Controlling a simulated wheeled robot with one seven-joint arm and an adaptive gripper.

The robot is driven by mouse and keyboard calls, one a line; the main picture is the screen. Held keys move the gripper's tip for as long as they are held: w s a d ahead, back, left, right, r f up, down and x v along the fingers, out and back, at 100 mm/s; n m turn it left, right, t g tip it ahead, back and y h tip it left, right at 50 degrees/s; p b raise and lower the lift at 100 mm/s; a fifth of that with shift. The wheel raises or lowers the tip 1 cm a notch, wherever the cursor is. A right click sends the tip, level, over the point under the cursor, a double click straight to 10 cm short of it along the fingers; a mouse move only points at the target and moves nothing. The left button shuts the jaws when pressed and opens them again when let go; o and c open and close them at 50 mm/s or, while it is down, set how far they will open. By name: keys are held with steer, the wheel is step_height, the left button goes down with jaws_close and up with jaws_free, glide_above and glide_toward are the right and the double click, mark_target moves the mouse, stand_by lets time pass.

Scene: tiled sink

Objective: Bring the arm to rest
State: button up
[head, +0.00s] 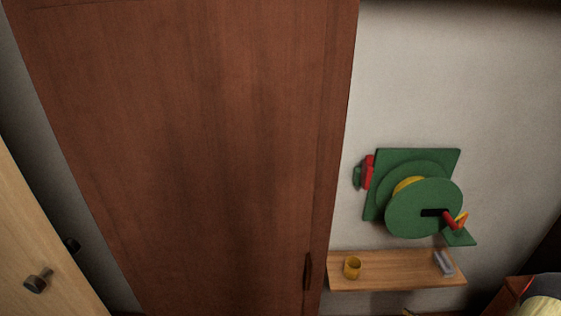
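My gripper and arm do not show in the head view. The task names no other object. The head view looks at a tall reddish-brown wooden door or panel (190,130) and the pale wall (450,70) to its right.
A green reel (412,212) with red and yellow parts hangs on the wall. A light wooden door (30,245) with a dark knob (37,283) stands at left.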

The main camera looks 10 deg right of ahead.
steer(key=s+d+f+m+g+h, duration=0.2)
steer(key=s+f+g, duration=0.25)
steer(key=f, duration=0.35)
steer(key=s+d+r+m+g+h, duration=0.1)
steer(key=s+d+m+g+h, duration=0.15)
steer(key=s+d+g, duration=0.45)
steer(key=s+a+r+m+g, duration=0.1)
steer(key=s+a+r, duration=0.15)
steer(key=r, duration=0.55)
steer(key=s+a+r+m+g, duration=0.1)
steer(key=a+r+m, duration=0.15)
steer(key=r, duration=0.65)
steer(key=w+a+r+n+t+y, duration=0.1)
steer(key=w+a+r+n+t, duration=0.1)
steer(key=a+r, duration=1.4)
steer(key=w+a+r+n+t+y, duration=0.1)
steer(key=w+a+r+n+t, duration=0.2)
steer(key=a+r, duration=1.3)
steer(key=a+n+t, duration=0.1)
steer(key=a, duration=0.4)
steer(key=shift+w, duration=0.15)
